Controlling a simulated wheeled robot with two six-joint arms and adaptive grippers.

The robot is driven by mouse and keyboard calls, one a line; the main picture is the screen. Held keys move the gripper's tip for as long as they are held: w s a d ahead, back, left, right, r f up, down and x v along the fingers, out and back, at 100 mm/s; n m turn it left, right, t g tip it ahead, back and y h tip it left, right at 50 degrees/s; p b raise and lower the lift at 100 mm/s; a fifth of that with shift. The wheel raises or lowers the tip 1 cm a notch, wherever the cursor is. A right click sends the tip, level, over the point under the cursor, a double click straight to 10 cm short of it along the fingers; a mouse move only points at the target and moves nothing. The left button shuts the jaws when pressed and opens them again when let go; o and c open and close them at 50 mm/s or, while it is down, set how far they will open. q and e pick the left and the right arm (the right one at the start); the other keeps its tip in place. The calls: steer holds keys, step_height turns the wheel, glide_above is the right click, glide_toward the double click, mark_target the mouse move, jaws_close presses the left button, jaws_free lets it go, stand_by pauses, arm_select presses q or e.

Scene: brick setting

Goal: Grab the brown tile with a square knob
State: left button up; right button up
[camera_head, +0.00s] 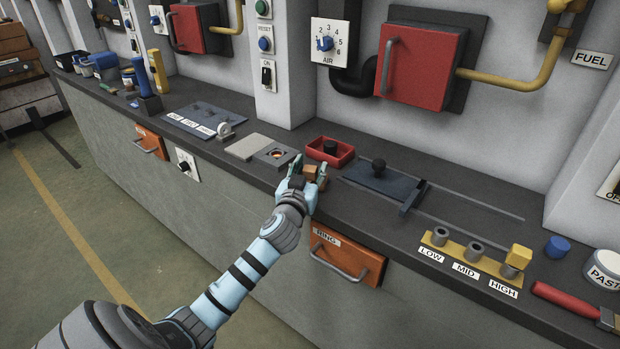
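A small brown tile with a square knob (312,170) sits on the dark counter near its front edge, just left of the red tray. My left gripper (309,174) is at the tile, with its fingers apart on either side of the brown knob. The fingers hide part of the tile. I cannot tell whether they touch the knob or leave a gap. My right gripper is not in view.
The red tray (341,156) with a dark knobbed piece is close behind. A dark sliding plate with a round knob (379,170) lies to the right. A pale slab (247,147) and a square socket (274,155) lie to the left. An orange drawer (345,258) is below.

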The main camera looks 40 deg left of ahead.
arm_select(q)
jaws_close()
